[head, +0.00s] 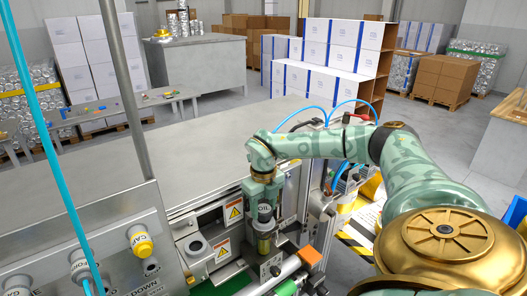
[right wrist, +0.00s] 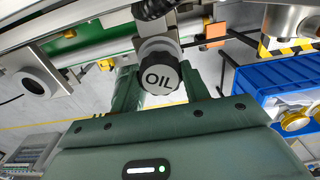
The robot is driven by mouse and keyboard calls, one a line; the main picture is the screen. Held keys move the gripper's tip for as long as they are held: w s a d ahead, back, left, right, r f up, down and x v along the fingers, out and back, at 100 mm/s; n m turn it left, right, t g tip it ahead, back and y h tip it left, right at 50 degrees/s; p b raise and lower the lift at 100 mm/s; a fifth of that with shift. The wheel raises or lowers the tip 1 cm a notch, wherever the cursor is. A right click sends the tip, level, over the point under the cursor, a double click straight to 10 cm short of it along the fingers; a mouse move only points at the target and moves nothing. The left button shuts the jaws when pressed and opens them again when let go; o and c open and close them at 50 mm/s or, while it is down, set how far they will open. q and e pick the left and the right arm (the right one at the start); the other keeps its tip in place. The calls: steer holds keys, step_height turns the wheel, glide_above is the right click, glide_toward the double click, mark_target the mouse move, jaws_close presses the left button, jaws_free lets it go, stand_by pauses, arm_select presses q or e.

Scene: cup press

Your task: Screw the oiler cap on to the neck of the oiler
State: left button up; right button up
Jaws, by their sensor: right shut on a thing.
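My right gripper (head: 264,198) points down, its fingers on either side of the black oiler cap marked OIL (head: 264,211). In the right wrist view the cap (right wrist: 158,78) sits between the two green fingers (right wrist: 160,88), and the gripper is shut on it. The oiler (head: 263,243), with an amber-looking body, stands directly under the cap on the front of the machine. The cap and oiler look lined up, but the neck is hidden, so I cannot tell how far the cap is seated. My left gripper is not in view.
A steel control panel (head: 120,262) with labelled knobs stands at the left, beside a steel post (head: 125,90). An orange-ended part (head: 310,256) lies close to the oiler's right. A blue bin (right wrist: 275,88) shows in the right wrist view. The grey machine top (head: 130,150) is clear.

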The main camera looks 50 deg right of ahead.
mark_target(263, 208)
steer(key=shift+f+b, duration=0.35)
steer(key=shift+f, duration=0.35)
steer(key=o, duration=1.2)
steer(key=shift+c, duration=0.2)
step_height(263, 208, up, 16)
steer(key=shift+r, duration=0.2)
steer(key=shift+f, duration=0.1)
